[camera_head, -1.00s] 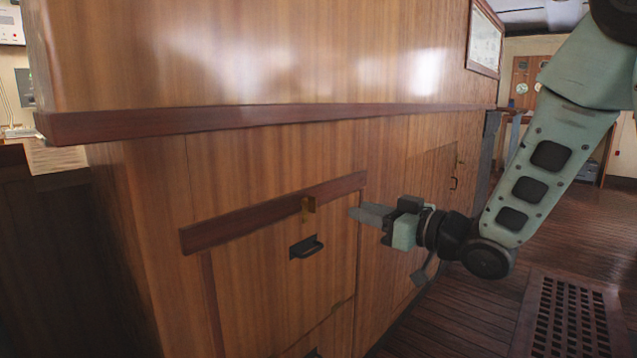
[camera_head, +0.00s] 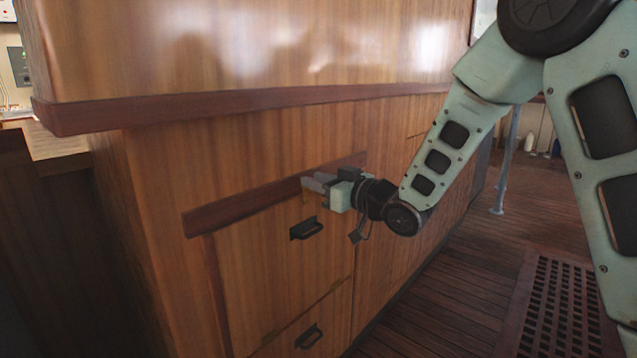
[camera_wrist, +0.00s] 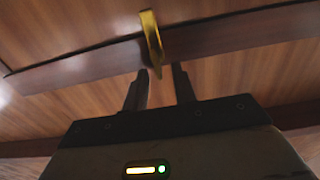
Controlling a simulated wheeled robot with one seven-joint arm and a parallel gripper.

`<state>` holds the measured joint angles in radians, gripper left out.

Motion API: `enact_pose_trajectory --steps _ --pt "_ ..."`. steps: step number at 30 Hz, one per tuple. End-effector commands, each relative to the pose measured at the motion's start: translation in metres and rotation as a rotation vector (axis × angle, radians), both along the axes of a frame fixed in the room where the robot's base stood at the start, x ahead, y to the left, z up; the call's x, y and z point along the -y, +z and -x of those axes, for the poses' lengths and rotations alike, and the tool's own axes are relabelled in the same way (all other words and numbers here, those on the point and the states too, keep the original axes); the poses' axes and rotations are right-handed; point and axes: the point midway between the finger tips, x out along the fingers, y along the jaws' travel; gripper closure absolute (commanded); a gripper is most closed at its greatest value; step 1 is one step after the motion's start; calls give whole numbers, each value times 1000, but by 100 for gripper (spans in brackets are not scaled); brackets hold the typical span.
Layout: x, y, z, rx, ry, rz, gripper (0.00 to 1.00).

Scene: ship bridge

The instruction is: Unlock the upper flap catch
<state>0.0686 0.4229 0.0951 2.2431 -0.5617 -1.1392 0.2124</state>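The upper flap catch is a small brass piece on the dark wooden rail (camera_head: 235,208) above the upper flap (camera_head: 265,265). In the wrist view the brass catch (camera_wrist: 152,42) hangs across the rail, with its lower end close to the fingertips. My gripper (camera_head: 312,182) is at the catch and hides most of it in the head view. In the wrist view my gripper (camera_wrist: 160,78) has its two fingers apart, with the catch's lower end between or just beyond their tips. I cannot tell whether they touch it.
A black handle (camera_head: 306,229) sits on the upper flap just below my gripper. Another black handle (camera_head: 308,336) is on the lower panel. A dark ledge (camera_head: 250,105) juts out above. The wooden floor to the right is open, with a grating (camera_head: 560,310).

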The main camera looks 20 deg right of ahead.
Motion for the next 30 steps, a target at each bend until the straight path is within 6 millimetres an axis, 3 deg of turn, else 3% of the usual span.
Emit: enact_pose_trajectory --steps 7,10,11,23,30 --pt "-1 0 -1 0 0 0 73" --pt "0 0 -1 0 0 0 98" --pt "0 0 -1 0 0 0 100" --pt "-1 -2 0 14 1 28 100" --pt "-3 -5 1 80 2 140 100"
